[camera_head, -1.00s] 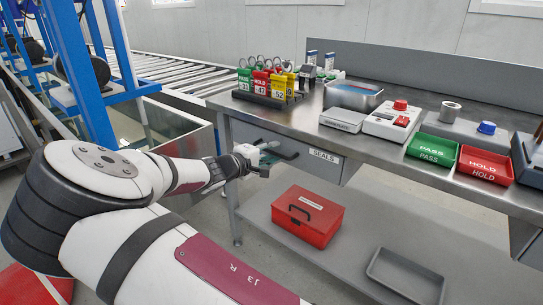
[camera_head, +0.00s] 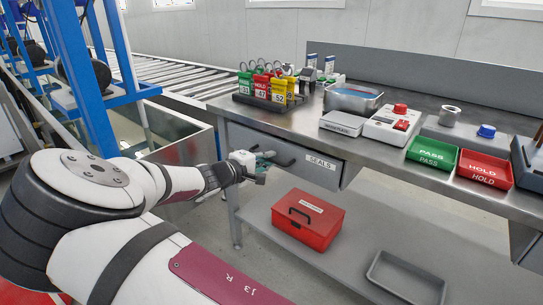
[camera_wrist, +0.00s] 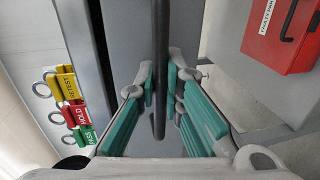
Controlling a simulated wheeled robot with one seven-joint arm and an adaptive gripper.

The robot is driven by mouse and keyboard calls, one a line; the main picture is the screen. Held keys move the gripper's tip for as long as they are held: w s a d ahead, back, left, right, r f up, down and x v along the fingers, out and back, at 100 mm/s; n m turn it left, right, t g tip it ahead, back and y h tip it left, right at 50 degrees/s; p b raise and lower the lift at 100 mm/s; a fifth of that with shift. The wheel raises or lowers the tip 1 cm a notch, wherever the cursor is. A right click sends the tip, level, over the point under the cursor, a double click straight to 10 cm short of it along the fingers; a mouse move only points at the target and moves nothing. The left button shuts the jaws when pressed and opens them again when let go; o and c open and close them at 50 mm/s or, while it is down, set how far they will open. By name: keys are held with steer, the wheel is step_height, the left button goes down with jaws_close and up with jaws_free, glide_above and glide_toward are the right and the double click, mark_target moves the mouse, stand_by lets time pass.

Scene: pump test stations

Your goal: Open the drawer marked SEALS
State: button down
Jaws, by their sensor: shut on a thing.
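The drawer marked SEALS (camera_head: 312,177) is under the left part of the steel bench, with its white label (camera_head: 321,162) on the right of its front. Its front seems to stand slightly out from the bench; the drawer's inside is not visible. My gripper (camera_head: 262,166) is at the dark bar handle (camera_head: 286,161). In the wrist view, the handle (camera_wrist: 160,60) runs between the teal-padded fingers of my gripper (camera_wrist: 160,105), which is shut on it. The drawer front (camera_wrist: 128,35) lies behind the handle.
A red box (camera_head: 308,220) and a grey tray (camera_head: 405,277) are on the lower shelf (camera_head: 345,240). Blue framework (camera_head: 108,50) stands left.

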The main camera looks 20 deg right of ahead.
steer(key=f+p+v, duration=0.2)
steer(key=p+v, duration=0.1)
steer(key=v, duration=1)
steer(key=a+f+p+v, duration=0.1)
steer(key=f+p+v, duration=0.2)
steer(key=v, duration=1)
steer(key=shift+s+a+f+p, duration=0.2)
steer(key=shift+s+a+p, duration=0.15)
steer(key=shift+s+p, duration=0.15)
steer(key=c, duration=1.7)
jaws_free()
steer(key=v, duration=1.2)
